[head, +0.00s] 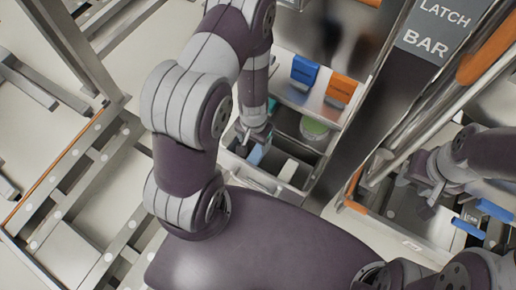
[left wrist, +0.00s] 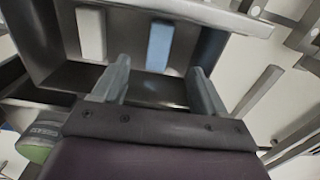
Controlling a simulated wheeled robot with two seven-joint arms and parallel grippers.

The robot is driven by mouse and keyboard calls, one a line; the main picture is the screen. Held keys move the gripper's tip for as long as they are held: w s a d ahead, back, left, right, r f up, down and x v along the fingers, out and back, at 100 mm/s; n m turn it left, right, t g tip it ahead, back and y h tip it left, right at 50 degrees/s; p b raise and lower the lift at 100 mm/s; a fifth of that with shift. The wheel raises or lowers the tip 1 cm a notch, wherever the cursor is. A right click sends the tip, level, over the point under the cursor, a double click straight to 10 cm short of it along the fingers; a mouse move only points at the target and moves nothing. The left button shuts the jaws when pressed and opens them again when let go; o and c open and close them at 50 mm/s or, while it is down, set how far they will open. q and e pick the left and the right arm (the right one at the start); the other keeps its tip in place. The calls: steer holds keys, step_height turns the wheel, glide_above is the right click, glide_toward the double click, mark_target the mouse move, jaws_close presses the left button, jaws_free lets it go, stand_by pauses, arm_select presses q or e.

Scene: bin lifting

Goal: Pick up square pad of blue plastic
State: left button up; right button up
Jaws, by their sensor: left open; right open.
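The square pad of blue plastic (head: 256,155) shows as a small light-blue piece in the grey bin (head: 307,186), partly hidden by my left gripper (head: 251,139). In the left wrist view the blue pad (left wrist: 160,45) stands beside a white pad, just beyond and between the fingertips of my left gripper (left wrist: 159,70). That gripper is open and empty, and a gap shows between its fingers and the pad. My right gripper (head: 425,198) is open at the right, away from this bin, near a blue bar.
A white pad (head: 288,170) stands right of the blue one. A green-topped round container (head: 315,127) is in a neighbouring compartment. Blue (head: 305,70) and orange (head: 341,87) items sit farther back. A dark panel marked "LATCH BAR" (head: 433,28) stands between my arms.

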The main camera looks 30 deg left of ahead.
arm_select(q)
steer(key=b, duration=0.3)
glide_above(255, 156)
steer(key=f, duration=0.5)
steer(key=shift+s+d+f, duration=0.1)
steer(key=shift+s+f, duration=0.15)
steer(key=shift+f, duration=0.1)
steer(key=f+b, duration=0.1)
steer(key=f, duration=0.1)
steer(key=f+b, duration=0.1)
steer(key=f, duration=0.2)
steer(key=shift+w+f, duration=0.2)
steer(key=shift+f, duration=0.05)
steer(key=shift+r, duration=0.1)
steer(key=c, duration=1.2)
